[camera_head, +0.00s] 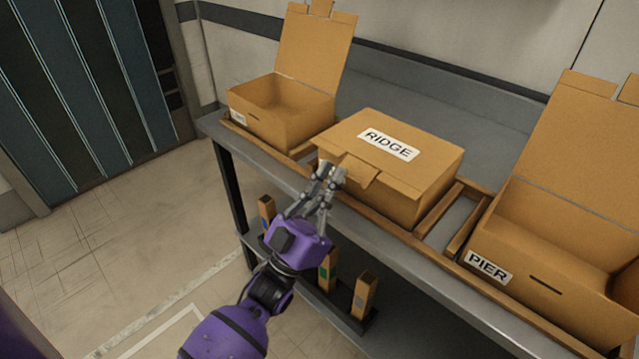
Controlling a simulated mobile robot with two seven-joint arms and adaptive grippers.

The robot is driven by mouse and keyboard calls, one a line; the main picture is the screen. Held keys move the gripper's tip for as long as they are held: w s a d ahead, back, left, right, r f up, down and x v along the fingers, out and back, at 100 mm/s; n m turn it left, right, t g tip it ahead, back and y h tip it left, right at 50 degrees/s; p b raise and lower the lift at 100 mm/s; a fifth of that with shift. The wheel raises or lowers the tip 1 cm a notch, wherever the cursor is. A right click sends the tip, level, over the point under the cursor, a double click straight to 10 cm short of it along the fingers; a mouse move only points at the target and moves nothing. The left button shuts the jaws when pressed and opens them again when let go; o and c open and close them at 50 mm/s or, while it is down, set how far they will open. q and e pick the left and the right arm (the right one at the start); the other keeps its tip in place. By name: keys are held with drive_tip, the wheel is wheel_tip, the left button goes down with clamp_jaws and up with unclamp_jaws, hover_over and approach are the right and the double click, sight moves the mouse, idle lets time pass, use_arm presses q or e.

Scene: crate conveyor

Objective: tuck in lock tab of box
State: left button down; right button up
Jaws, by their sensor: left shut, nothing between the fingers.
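A cardboard box with a RIDGE label (408,157) stands in the middle of the grey bench with its lid down. Its lock tab (358,171) sticks out from the lid's front edge, over the front wall, and is not in the slot as far as I see. My left gripper (328,172) is shut and empty, just left of the tab and in front of the box. Its fingertips look close to the tab; whether they touch it I cannot tell. My right gripper is not in view.
An open box (283,112) stands at the left and an open PIER box (556,262) at the right, lids raised. Wooden rails (437,213) frame the boxes on the bench (400,262). Below stand several wooden blocks (364,296). The floor at left is clear.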

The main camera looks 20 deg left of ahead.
use_arm(q)
drive_tip(key=shift+w+d+f, duration=0.15)
drive_tip(key=shift+w+f, duration=0.2)
drive_tip(key=shift+f, duration=0.3)
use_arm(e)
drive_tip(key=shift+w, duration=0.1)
